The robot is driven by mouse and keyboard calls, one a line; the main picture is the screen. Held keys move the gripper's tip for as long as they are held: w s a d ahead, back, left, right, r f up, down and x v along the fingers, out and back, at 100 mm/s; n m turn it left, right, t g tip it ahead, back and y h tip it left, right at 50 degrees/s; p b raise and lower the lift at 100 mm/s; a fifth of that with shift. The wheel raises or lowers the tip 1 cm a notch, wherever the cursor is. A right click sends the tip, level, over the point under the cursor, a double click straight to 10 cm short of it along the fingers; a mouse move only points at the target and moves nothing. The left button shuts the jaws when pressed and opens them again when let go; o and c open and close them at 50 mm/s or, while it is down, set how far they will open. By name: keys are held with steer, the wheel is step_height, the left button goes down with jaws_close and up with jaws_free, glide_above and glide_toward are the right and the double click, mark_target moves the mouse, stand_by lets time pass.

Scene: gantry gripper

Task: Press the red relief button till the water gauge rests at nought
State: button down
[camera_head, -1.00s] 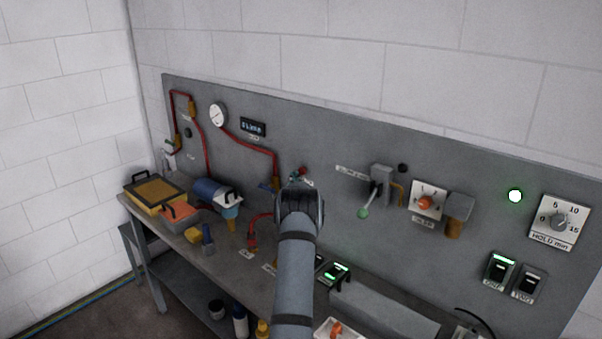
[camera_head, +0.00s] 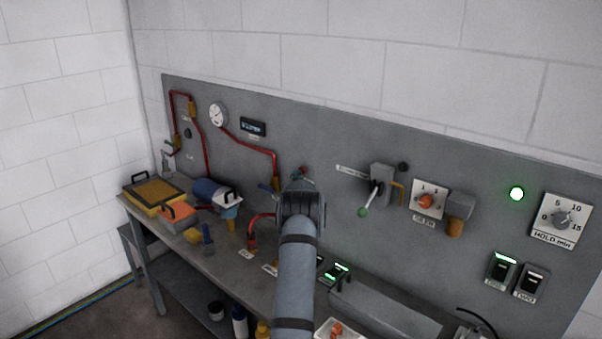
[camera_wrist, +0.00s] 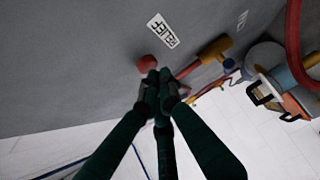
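The red button (camera_wrist: 147,64) is a round knob on the grey panel, under a small white label (camera_wrist: 162,30), in the wrist view. My gripper (camera_wrist: 154,80) has its dark fingertips together right by the button's lower edge; whether they touch it I cannot tell. In the head view my wrist hides the fingertips, and a small red part (camera_head: 301,171) shows just above it. The round white gauge (camera_head: 217,115) is at the upper left of the panel, its needle too small to read. A dark display (camera_head: 253,127) beside it has blurred text.
A red pipe with a brass fitting (camera_wrist: 216,49) lies close right of my fingertips. A green-tipped lever (camera_head: 364,211) sticks out to the right. A green lamp (camera_head: 517,194) is lit.

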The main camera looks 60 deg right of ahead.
steer(key=shift+s+d+b, duration=0.1)
steer(key=shift+d+b, duration=0.25)
steer(key=shift+d, duration=0.1)
stand_by(0.3)
steer(key=shift+a, duration=0.15)
steer(key=shift+a+b, duration=0.8)
steer(key=shift+b, duration=0.1)
steer(key=a+b, duration=0.4)
steer(key=a, duration=0.1)
steer(key=shift+w, duration=0.3)
stand_by(0.5)
